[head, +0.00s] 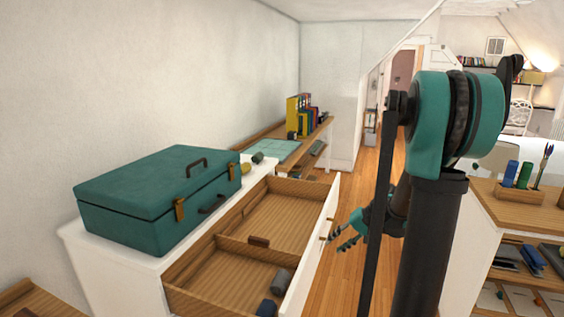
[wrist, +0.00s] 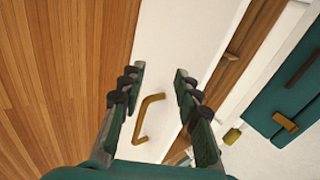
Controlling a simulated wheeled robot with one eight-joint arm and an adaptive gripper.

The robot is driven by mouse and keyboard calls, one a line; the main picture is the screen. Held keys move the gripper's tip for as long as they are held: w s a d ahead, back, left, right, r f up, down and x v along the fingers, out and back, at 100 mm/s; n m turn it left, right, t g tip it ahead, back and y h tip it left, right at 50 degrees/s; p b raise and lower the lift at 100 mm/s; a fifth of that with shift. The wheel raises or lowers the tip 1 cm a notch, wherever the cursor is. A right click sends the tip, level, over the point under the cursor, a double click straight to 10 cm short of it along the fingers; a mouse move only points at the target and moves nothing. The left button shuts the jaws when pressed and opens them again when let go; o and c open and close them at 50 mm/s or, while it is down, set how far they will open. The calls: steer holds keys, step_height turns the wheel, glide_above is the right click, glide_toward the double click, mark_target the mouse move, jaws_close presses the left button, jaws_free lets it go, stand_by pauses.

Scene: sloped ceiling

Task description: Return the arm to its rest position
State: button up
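My gripper (head: 350,238) shows beyond my arm in the head view, to the right of the open drawer's white front (head: 318,243). In the wrist view my gripper (wrist: 160,80) has its two fingers wide apart with nothing between the tips. A brass handle (wrist: 147,117) on the white drawer front shows between the fingers lower down; I cannot tell how far it is from them. My arm's column and teal joint stand upright in the right half of the head view and hide part of the room behind.
The open drawer (head: 233,243) holds a few dark items. A teal case (head: 155,195) stands on the white cabinet. Behind is a desk with books (head: 302,116). At right is a shelf unit (head: 515,208) with pens on top. Wooden floor (head: 343,270) lies between.

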steer(key=s+f+n+h, duration=0.1)
steer(key=s+f+h, duration=0.1)
steer(key=s, duration=0.7)
steer(key=s+f+n+t+h, duration=0.1)
steer(key=s+h, duration=0.3)
steer(key=s, duration=0.6)
steer(key=shift+s+d+f+n+h, duration=0.15)
steer(key=shift+s+f+n+h, duration=0.25)
steer(key=shift+n, duration=0.3)
